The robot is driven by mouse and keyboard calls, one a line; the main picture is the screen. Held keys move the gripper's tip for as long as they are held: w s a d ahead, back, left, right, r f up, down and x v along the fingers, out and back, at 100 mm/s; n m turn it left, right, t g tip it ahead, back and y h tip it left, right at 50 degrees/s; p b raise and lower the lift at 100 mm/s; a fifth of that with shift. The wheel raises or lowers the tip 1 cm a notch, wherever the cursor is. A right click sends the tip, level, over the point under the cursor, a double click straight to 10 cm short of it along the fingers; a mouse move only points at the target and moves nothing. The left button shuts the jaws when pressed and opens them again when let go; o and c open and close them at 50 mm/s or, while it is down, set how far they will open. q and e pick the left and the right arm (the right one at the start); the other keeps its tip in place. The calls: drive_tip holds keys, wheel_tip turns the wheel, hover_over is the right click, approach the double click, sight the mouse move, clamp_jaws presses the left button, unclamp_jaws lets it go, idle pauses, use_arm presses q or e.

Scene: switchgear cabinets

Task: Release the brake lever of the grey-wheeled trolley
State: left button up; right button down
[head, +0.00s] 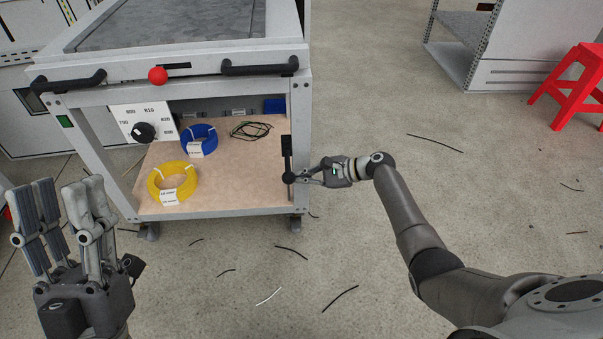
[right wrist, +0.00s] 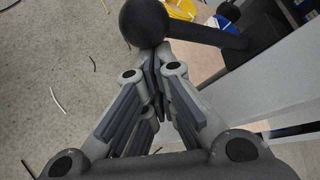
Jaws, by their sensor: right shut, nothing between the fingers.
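The trolley (head: 75,86) stands at the left in the head view, with a grey castor (head: 296,222) under its right front post. The brake lever (head: 287,160) is black and sits on that post, its ball knob (head: 288,178) at the lower end. In the right wrist view the knob (right wrist: 145,22) and the lever arm (right wrist: 212,38) show just beyond my fingertips. My right gripper (head: 303,176) is shut and empty, its tips close beside the knob; I cannot tell whether they touch. My left gripper (head: 68,195) is open and empty, in front of the trolley's left side.
The trolley's shelf (head: 235,178) holds a yellow coil (head: 157,190), a blue coil (head: 185,143) and dark wire (head: 250,130). A red ball knob (head: 157,75) sits on the top front edge. A red stool (head: 570,85) stands far right. Wire scraps lie on otherwise clear floor.

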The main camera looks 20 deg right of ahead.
sight(289, 171)
use_arm(q)
drive_tip(key=w+f+g+y+p, duration=0.2)
drive_tip(key=w+f+g, duration=0.25)
drive_tip(key=f, duration=0.25)
drive_tip(key=w+f+g+y+p, duration=0.2)
drive_tip(key=w+f+g, duration=0.2)
drive_tip(key=f+g, duration=0.25)
use_arm(e)
wheel_tip(289, 171, up, 5)
drive_tip(key=m+g+p, duration=0.1)
drive_tip(key=m, duration=0.1)
drive_tip(key=m+g+p, duration=0.1)
drive_tip(key=g+p, duration=0.1)
drive_tip(key=shift+s+a+r+m+g+y, duration=0.1)
drive_tip(key=shift+s+r+m+g+y, duration=0.1)
drive_tip(key=shift+m+g+y, duration=0.15)
use_arm(q)
drive_tip(key=s+a+f+g+y, duration=0.1)
drive_tip(key=s+a+f+g, duration=0.1)
drive_tip(key=s+f+g, duration=0.2)
drive_tip(key=s+a+f+g+y, duration=0.1)
drive_tip(key=s+f+g, duration=0.4)
drive_tip(key=f, duration=0.6)
drive_tip(key=shift+s+a+f+n+g+y, duration=0.3)
drive_tip(key=shift+s+a+n+y, duration=0.1)
drive_tip(key=shift+s+a, duration=0.4)
use_arm(e)
drive_tip(key=shift+w+r, duration=0.15)
drive_tip(key=shift+r, duration=0.1)
